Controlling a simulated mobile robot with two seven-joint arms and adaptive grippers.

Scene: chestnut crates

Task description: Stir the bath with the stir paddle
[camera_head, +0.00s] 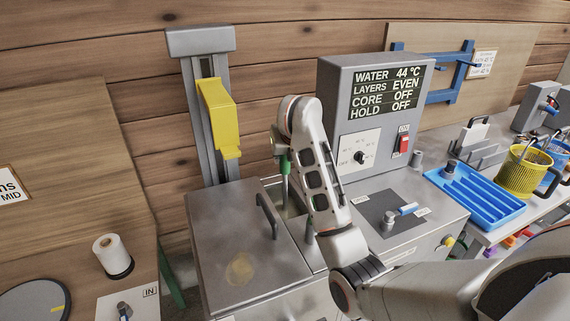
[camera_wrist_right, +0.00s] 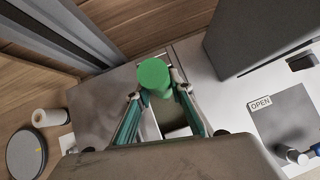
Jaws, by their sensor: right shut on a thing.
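The stir paddle shows as a green handle (camera_head: 285,165) standing roughly upright over the bath's opening. Its round green top also shows in the right wrist view (camera_wrist_right: 154,74), between the fingers. My right gripper (camera_head: 282,152) is shut on this handle, with a finger on each side in the wrist view (camera_wrist_right: 158,95). The paddle's lower end is hidden in the opening and behind my arm. The bath (camera_head: 222,240) is a grey metal tank with a handled lid section left of the narrow opening (camera_head: 291,208). My left gripper is not in view.
A grey control box (camera_head: 345,110) behind reads water 44 °C, layers even, core off, hold off. A yellow bracket (camera_head: 216,115) hangs on a post behind the bath. A blue tray (camera_head: 480,200) and yellow basket (camera_head: 522,173) stand at right; a white roll (camera_head: 112,254) stands left.

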